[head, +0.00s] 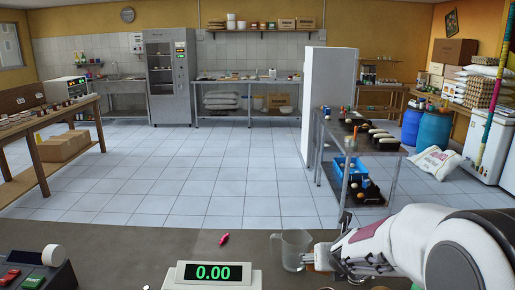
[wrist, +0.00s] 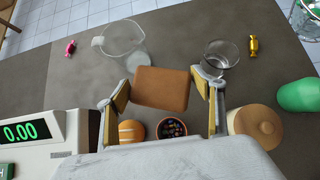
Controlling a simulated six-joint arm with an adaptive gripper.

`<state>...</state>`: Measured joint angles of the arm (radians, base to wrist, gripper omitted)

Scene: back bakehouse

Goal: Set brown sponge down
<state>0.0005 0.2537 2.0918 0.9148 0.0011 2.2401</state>
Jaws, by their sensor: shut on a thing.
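The brown sponge (wrist: 162,88) is a block between the two fingers of my gripper (wrist: 160,92) in the wrist view, and the gripper is shut on it. The gripper is over the grey counter (wrist: 180,30). The wrist view does not make clear whether the sponge touches the counter. In the head view my gripper (head: 318,259) is low over the counter's right part, close to a clear jug (head: 292,248); I cannot make out the sponge there.
A scale (head: 210,276) reads 0.00. Around the sponge in the wrist view are a drinking glass (wrist: 221,56), an orange striped item (wrist: 131,131), a small bowl (wrist: 171,130), a round wooden item (wrist: 258,124) and a green object (wrist: 298,95). Candies (wrist: 70,47) lie farther off.

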